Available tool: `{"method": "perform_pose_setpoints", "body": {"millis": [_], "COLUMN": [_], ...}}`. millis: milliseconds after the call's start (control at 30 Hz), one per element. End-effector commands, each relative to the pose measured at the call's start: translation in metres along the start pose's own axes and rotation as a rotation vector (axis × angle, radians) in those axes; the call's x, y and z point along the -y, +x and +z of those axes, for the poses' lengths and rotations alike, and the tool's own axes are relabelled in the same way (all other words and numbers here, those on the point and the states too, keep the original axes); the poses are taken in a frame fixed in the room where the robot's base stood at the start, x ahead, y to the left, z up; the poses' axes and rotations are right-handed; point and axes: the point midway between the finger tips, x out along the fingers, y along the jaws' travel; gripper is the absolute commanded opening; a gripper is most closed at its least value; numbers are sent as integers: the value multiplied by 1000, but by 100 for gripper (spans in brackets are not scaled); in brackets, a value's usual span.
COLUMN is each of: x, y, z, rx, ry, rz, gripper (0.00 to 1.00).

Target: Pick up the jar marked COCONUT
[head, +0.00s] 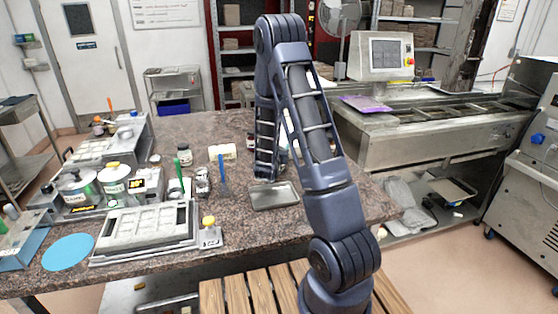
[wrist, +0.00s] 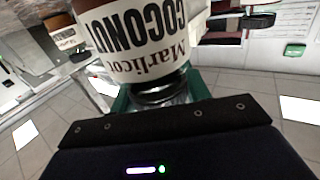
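The COCONUT jar (wrist: 135,38) fills the upper middle of the wrist view, very close. It is a white-labelled jar with brown above the label and a black cap (wrist: 160,90); its lettering appears upside down in this picture. My gripper (wrist: 160,100) is at the cap end of the jar, with green finger parts showing on both sides of the cap. Whether the fingers press on the cap or only flank it cannot be told. In the head view my own arm hides the gripper and most of what is behind it.
Another labelled jar (wrist: 62,32) shows in the wrist view. On the granite bench (head: 190,130) are a metal tray (head: 274,196), a mould block (head: 145,228), a yellow-topped button box (head: 209,232) and small jars. A steel machine (head: 430,125) stands right.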

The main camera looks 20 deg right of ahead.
Motion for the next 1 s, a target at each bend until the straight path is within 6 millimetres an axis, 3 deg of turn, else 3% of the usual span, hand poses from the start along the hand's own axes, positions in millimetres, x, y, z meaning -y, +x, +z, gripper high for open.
{"method": "perform_pose_setpoints", "body": {"millis": [33,133,567,767,1000], "x": [0,0,0,0,0], "y": [0,0,0,0,0], "z": [0,0,-12,-40,-89], "rx": [0,0,-2,-3,-5], "ry": [0,0,2,3,4], "rz": [0,0,0,0,0], "gripper": [19,1,1,1,1]}}
